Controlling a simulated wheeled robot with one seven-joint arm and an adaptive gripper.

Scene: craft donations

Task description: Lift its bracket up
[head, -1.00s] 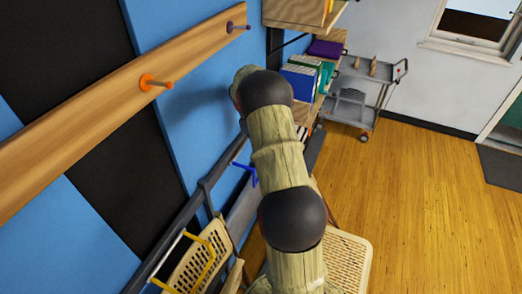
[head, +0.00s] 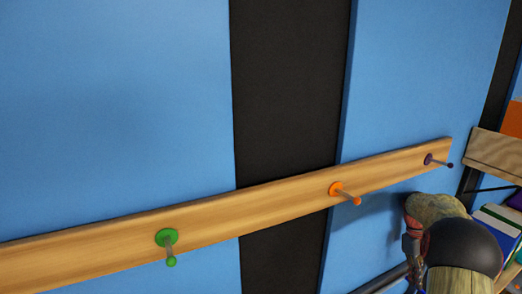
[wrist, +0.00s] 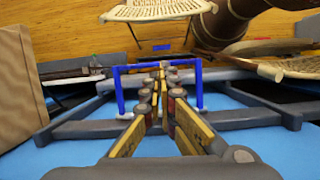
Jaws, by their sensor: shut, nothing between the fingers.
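A blue bracket (wrist: 121,94) shows in the wrist view as a squared frame with a top bar and two legs, by a dark grey rail (wrist: 75,130). My gripper (wrist: 163,68) is shut and empty. Its fingers lie between the bracket's two legs, and their tips overlap the top bar in the picture. I cannot tell whether they touch it. In the head view only part of my gripper (head: 411,243) shows at the lower right, beside the wall; the blue bracket is out of that view.
A wooden board (head: 285,197) on the blue and black wall carries green (head: 167,238), orange (head: 337,190) and purple (head: 428,159) pegs. Woven seats (wrist: 155,10) hang near the rail in the wrist view. A brown panel (wrist: 18,85) stands at its left.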

